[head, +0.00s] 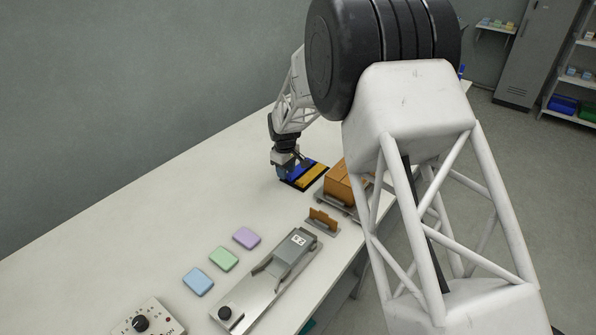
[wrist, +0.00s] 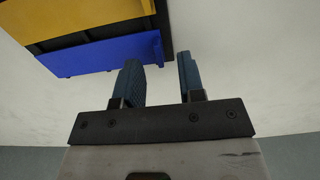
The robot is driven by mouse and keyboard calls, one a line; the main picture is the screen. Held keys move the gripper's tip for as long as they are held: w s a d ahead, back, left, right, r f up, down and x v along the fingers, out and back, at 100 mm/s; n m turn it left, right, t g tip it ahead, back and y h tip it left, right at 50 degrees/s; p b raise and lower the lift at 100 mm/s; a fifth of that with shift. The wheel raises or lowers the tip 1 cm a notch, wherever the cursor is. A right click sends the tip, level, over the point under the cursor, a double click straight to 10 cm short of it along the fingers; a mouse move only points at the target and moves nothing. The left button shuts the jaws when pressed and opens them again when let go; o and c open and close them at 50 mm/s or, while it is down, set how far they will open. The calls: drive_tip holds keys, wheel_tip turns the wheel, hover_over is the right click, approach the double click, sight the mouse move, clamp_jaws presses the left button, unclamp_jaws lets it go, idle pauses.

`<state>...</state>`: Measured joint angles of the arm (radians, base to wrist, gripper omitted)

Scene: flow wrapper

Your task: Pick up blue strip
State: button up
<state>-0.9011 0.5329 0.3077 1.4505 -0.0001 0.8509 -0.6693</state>
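The blue strip (wrist: 105,55) lies in a dark tray (wrist: 163,28) beside a yellow strip (wrist: 75,17). In the head view the blue strip (head: 304,167) is partly hidden behind my gripper (head: 286,173), and the yellow strip (head: 312,175) lies to its right. In the wrist view my gripper (wrist: 160,75) has its two blue fingers apart, with bare table between them. The left finger's tip is close to the strip's right end in the picture. Whether they touch is unclear.
An orange-brown box (head: 340,184) stands right of the tray. A metal device (head: 268,280), a small brown holder (head: 323,219) and purple (head: 246,238), green (head: 223,259) and light blue (head: 198,281) pads lie nearer. The table's left side is clear.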

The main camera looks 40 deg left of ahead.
drive_tip(key=shift+f, duration=0.75)
clamp_jaws()
